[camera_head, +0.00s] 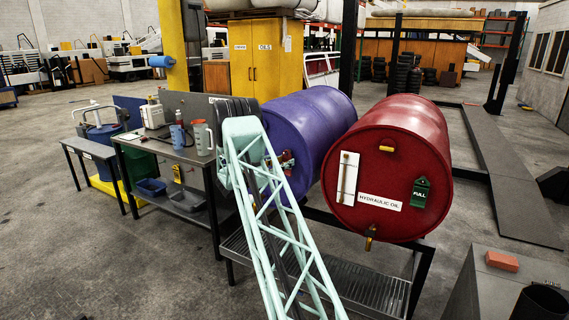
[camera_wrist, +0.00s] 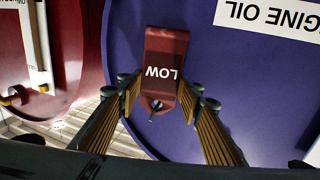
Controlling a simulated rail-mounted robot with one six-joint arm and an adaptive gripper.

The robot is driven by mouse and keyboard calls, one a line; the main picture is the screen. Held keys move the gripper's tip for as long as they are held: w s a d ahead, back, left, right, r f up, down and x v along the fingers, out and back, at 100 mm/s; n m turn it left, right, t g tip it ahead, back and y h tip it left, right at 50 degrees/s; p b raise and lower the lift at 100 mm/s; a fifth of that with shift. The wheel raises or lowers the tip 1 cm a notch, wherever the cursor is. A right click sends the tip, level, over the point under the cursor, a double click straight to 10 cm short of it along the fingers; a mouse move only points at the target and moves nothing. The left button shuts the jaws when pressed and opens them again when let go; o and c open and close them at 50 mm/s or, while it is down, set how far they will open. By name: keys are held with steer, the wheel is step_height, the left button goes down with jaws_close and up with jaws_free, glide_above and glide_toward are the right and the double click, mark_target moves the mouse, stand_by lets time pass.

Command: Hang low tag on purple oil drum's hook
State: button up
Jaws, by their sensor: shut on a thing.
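The purple oil drum (camera_head: 318,115) lies on its side on a stand. Its face (camera_wrist: 250,90) fills most of the wrist view, with an upside-down "ENGINE OIL" label. The red low tag (camera_wrist: 165,62) appears upside down in front of that face, its holed end toward the lower edge. My gripper (camera_wrist: 159,97) is shut on the tag, one finger at each side. A small metal piece, perhaps the hook (camera_wrist: 153,115), shows at the tag's hole; I cannot tell whether it passes through. In the head view my arm partly hides the gripper (camera_head: 276,163) and the drum's face.
A red hydraulic oil drum (camera_head: 395,165) lies close on the right, with a green FULL tag (camera_head: 420,192) on its face. A grated stand (camera_head: 365,287) is below the drums. A workbench (camera_head: 175,150) with jugs stands to the left.

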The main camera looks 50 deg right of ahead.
steer(key=o, duration=0.9)
steer(key=shift+a, duration=0.1)
steer(key=shift+w+a, duration=0.25)
steer(key=shift+a, duration=1.7)
steer(key=shift+w+a, duration=0.3)
steer(key=shift+a, duration=1.65)
steer(key=shift+w+a, duration=0.25)
steer(key=shift+a, duration=1.7)
